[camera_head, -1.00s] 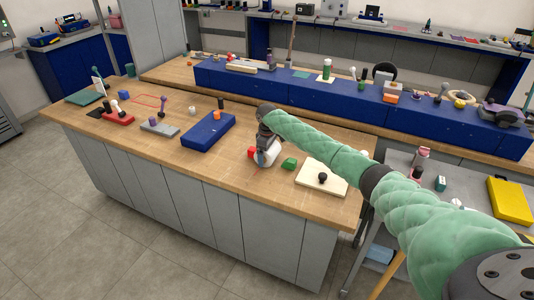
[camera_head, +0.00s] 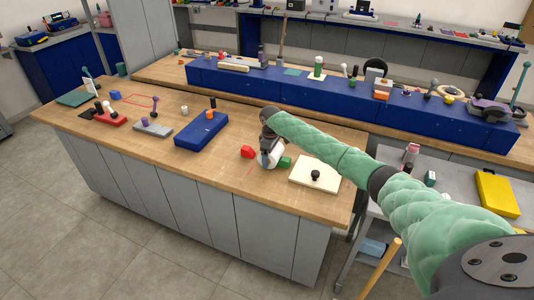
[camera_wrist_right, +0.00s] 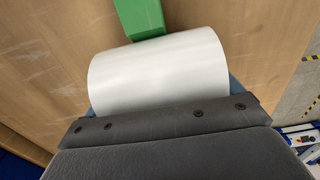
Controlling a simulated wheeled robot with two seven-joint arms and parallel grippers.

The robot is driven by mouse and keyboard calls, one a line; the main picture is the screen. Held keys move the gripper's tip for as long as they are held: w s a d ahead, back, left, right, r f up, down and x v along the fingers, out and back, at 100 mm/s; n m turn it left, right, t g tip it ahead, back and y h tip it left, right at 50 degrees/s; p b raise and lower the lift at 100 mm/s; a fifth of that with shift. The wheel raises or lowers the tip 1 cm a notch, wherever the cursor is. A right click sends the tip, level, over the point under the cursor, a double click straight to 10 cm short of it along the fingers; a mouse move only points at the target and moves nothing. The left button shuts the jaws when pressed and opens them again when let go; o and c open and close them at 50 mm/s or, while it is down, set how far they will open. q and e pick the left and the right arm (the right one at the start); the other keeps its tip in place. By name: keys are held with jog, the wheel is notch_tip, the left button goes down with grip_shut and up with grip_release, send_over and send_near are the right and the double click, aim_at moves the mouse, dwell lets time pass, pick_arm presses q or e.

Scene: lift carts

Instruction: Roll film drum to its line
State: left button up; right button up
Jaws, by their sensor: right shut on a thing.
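I cannot make out the drum's line clearly. My left gripper is not in view.
A cream board with a black knob (camera_head: 315,173) lies right of the drum. A blue box (camera_head: 202,129) stands to the left. A red outline (camera_head: 141,101) is on the far left bench top. The bench's front edge is close, with bare wood before the drum.

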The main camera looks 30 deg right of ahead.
jog(key=o, duration=1.1)
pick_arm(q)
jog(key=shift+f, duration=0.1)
pick_arm(e)
jog(key=shift+r, duration=0.15)
jog(key=shift+r+b, duration=0.3)
jog(key=shift+b, duration=0.05)
notch_tip(320, 180, up, 6)
jog(key=shift+f+b, duration=0.1)
jog(key=shift+b, duration=1.05)
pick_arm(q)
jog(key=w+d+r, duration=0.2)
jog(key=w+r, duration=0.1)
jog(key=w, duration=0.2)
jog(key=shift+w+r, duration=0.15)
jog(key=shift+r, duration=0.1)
pick_arm(e)
jog(key=shift+r, duration=0.6)
